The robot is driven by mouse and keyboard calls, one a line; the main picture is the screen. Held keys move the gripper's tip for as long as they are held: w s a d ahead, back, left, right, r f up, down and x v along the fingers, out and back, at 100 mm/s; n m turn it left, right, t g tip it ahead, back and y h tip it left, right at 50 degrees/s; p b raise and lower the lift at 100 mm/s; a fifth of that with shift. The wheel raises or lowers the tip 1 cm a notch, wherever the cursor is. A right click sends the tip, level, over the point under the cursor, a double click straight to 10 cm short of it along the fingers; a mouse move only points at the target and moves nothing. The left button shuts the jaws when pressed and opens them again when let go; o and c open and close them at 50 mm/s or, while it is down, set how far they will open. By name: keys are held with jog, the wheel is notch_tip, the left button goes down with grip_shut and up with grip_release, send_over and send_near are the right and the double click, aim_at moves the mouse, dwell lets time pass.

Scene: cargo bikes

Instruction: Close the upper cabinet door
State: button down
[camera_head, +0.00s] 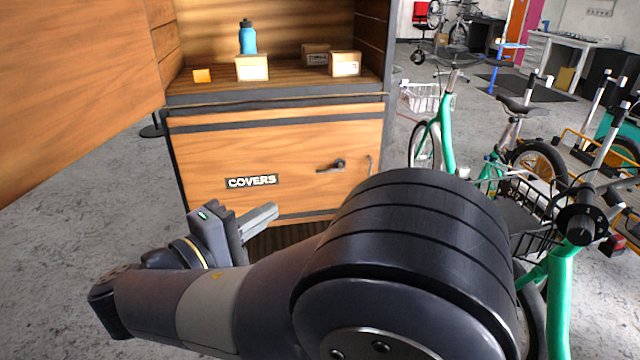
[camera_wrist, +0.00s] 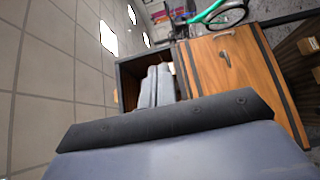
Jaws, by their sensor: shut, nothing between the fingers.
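The upper cabinet door (camera_head: 70,85) is a wooden panel swung open toward me, filling the upper left of the head view. The upper compartment's shelf (camera_head: 205,88) is exposed. Below it, a wooden front marked COVERS (camera_head: 220,150) carries a dark handle (camera_head: 338,166); this front also shows sideways in the wrist view (camera_wrist: 245,80). My gripper (camera_head: 268,215) is in front of the lower part of that front, below and right of the open door and apart from it. Its fingers (camera_wrist: 157,80) are together and empty. The upper door cannot be made out in the wrist view.
A blue bottle (camera_head: 248,38), a yellow block (camera_head: 202,75) and several cardboard boxes (camera_head: 345,64) are on the upper shelf. Green bikes (camera_head: 445,130) stand close to the cabinet's right. Grey floor (camera_head: 70,240) is clear at left.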

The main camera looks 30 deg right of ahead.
jog(key=p+x, duration=0.1)
jog(key=x, duration=1.2)
jog(key=shift+w+d, duration=0.15)
jog(key=shift+d, duration=0.2)
dwell(1.2)
